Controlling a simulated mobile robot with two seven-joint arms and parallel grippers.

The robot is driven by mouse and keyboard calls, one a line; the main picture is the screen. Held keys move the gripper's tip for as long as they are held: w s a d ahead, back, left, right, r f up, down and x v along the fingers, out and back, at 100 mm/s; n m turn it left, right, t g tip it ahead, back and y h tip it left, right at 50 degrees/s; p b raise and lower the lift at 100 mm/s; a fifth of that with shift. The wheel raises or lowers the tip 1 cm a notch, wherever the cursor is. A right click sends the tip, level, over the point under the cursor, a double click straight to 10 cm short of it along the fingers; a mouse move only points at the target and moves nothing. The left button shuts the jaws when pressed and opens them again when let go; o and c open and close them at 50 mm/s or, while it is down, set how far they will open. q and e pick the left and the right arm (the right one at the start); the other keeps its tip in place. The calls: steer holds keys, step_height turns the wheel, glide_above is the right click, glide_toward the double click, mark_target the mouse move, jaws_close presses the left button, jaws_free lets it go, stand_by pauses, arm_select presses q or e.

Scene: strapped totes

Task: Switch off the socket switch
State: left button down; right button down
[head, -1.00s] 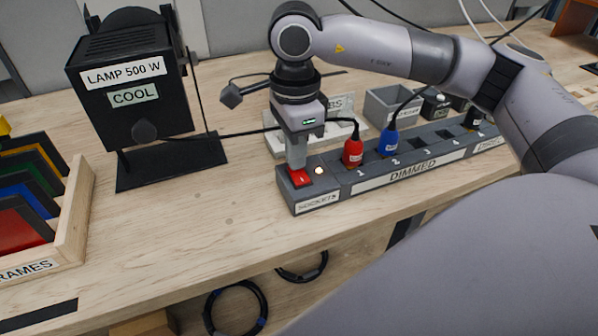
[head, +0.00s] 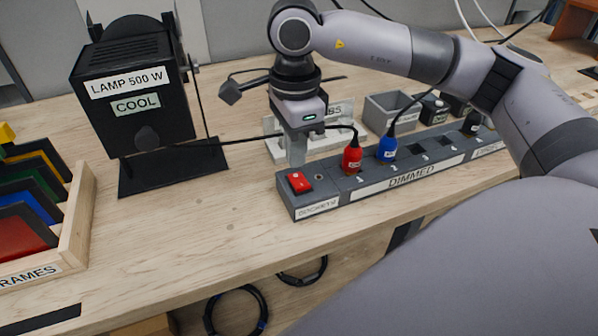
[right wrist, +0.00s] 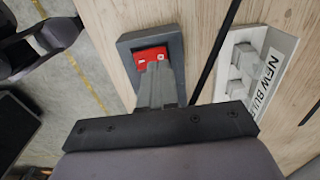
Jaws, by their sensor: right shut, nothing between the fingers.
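The red socket switch (head: 299,182) sits on the left end of the grey socket strip (head: 320,205), labelled SOCKETS. The switch also shows in the right wrist view (right wrist: 150,54), partly covered by the fingers; which way its rocker tilts is hard to tell. The small indicator (head: 319,177) beside it looks dark. My right gripper (head: 297,162) is shut and empty, its fingers just behind and above the switch, seemingly apart from it. In the right wrist view the closed fingers (right wrist: 155,70) overlap the switch's near edge. My left gripper is not in view.
A red plug (head: 352,159) and a blue plug (head: 387,149) stand in the strip's DIMMED part, close to my fingers. A frames rack (head: 75,215) is at far left. The bench front is clear.

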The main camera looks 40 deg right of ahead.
mark_target(296, 176)
step_height(296, 176, up, 4)
steer(key=shift+r+p, duration=0.2)
steer(key=shift+p, duration=0.95)
steer(key=shift+f, duration=0.1)
